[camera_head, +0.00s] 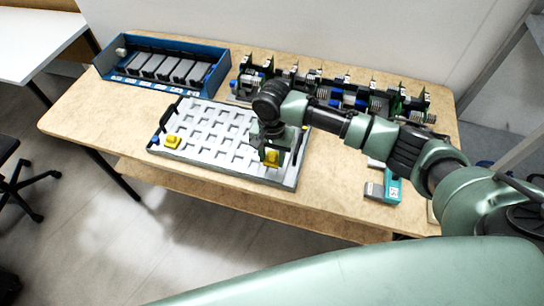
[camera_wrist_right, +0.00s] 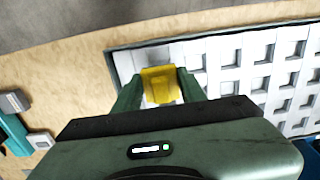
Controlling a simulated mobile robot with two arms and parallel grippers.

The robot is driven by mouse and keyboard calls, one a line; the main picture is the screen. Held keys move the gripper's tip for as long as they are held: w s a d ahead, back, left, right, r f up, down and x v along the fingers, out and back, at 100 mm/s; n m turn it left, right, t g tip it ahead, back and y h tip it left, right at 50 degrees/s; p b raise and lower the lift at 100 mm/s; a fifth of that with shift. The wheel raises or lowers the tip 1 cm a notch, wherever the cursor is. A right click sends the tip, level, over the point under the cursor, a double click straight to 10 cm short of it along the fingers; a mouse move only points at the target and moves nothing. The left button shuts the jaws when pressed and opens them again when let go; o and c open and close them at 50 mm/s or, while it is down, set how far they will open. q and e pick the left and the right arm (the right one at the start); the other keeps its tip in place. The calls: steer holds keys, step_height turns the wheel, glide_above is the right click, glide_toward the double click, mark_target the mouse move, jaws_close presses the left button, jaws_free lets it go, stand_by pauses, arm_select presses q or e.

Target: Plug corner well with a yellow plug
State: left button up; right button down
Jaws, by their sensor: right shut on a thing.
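The grey tray with rows of wells (camera_head: 195,138) lies on the wooden table. My right gripper (camera_head: 270,155) is over the tray's near right corner area. It is shut on a yellow plug (camera_head: 272,158), which shows between the two fingers in the wrist view (camera_wrist_right: 161,85). Whether the plug is seated in the corner well or held just above it cannot be told. Another yellow plug (camera_head: 172,141) sits at the tray's left near corner. My left gripper is not in view.
A blue box with grey compartments (camera_head: 165,62) stands at the back left. A row of green and grey modules (camera_head: 350,92) runs along the back of the table. A teal and grey device (camera_head: 384,188) lies right of the tray. Bare table lies left of the tray.

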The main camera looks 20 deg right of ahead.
steer(key=shift+f+b, duration=0.75)
steer(key=shift+f, duration=1.2)
steer(key=shift+p, duration=0.4)
steer(key=shift+f, duration=0.3)
stand_by(0.5)
steer(key=c, duration=0.7)
jaws_free()
steer(key=shift+c, duration=0.2)
steer(key=c, duration=0.4)
steer(key=shift+o, duration=0.2)
steer(key=shift+r+p, duration=0.2)
steer(key=shift+p, duration=0.4)
steer(key=shift+r+p, duration=1.75)
steer(key=shift+p, duration=0.7)
